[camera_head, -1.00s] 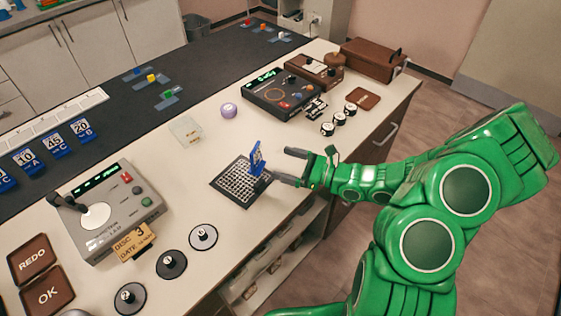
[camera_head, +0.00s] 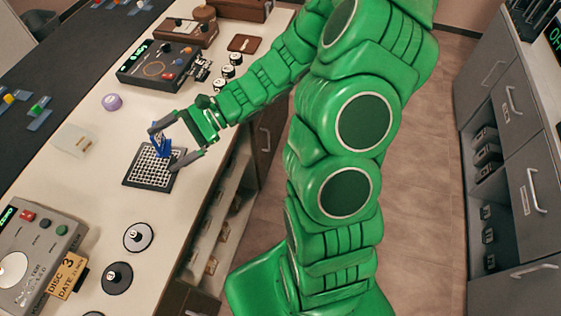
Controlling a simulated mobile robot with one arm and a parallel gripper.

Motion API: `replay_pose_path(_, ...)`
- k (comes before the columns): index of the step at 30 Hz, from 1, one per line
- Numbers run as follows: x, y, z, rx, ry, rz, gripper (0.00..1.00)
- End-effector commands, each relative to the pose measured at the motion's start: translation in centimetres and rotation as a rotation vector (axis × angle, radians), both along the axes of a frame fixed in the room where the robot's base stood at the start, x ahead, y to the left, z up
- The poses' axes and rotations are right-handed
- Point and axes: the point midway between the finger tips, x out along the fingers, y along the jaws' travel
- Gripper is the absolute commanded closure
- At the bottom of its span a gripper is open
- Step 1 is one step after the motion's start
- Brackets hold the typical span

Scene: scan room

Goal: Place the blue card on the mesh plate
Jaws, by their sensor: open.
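The blue card (camera_head: 161,141) stands upright at the far part of the mesh plate (camera_head: 150,169), a dark square with a pale grid on the white counter. Part of the card is hidden by my gripper. My gripper (camera_head: 168,146) is open, its dark fingers spread on either side of the card, one at its upper left and one low over the plate's right edge. I cannot tell whether a finger touches the card.
A clear block (camera_head: 73,140) and a purple round object (camera_head: 112,102) lie left of the plate. A dark control box (camera_head: 158,66) stands behind, and black-and-white knobs (camera_head: 222,77) sit at right. Discs (camera_head: 139,237) and a grey console (camera_head: 35,250) are nearer.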

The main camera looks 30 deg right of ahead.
Motion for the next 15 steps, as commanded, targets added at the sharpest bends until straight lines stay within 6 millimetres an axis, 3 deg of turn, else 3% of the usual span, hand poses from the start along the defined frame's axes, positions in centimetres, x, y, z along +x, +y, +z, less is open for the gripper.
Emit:
replay_pose_path(6, -4.0, 0.6, 2.0, -0.106, -0.131, 0.168, 0.04)
replay_pose_path(15, -9.3, 0.0, 3.7, -0.261, -0.289, 0.381, 0.04)
